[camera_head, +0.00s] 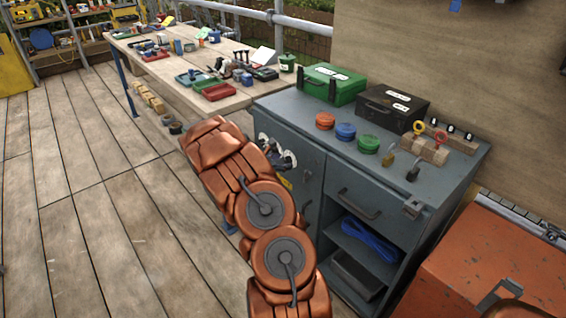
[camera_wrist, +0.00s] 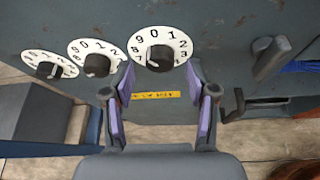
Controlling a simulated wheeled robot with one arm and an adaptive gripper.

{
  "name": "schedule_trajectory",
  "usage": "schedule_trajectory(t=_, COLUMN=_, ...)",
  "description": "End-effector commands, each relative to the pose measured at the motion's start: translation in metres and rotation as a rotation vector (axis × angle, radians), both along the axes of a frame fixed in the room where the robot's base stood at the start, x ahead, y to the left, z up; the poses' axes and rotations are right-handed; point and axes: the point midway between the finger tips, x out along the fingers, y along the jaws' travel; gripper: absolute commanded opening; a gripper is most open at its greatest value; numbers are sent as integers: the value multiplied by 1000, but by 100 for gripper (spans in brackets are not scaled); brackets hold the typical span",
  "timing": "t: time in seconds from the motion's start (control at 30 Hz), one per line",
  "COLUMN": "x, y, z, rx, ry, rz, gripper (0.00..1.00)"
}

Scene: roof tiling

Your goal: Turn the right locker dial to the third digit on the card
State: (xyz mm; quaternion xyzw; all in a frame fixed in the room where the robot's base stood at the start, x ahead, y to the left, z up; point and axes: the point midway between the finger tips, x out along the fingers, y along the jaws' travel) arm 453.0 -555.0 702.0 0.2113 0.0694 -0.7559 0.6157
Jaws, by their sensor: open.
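The right locker dial (camera_wrist: 160,52) is a white numbered disc with a dark knob on the grey locker door, with 0 near its top in the wrist view. My gripper (camera_wrist: 159,80) is open and empty, its purple-padded fingertips on either side just below the right dial. Whether they touch it is unclear. The middle dial (camera_wrist: 96,58) and left dial (camera_wrist: 50,65) are to its left. In the head view the dials (camera_head: 289,159) are partly hidden behind my copper arm, and my gripper is hidden there. I cannot make out a card with readable digits.
A yellow label (camera_wrist: 163,95) is on the door below the right dial. A dark handle (camera_wrist: 270,58) sticks out to the right. The grey cabinet (camera_head: 300,110) carries boxes, coloured round containers and padlocks. A workbench (camera_head: 180,85) is behind; the left floor is clear.

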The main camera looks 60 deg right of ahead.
Motion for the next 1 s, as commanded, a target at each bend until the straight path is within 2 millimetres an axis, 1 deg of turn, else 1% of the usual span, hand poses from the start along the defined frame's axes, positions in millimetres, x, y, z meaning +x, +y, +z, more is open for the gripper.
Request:
schedule_trajectory(t=0.3, x=10, y=53, z=25, rx=-3, ry=-2, rz=3, gripper=57)
schedule_trajectory(t=0.5, x=14, y=81, z=37, rx=-1, ry=0, rz=2, gripper=57)
schedule_trajectory(t=0.7, x=17, y=96, z=44, rx=-1, ry=-3, rz=1, gripper=57)
schedule_trajectory(t=1.0, x=17, y=99, z=45, rx=-1, ry=-2, rz=0, gripper=57)
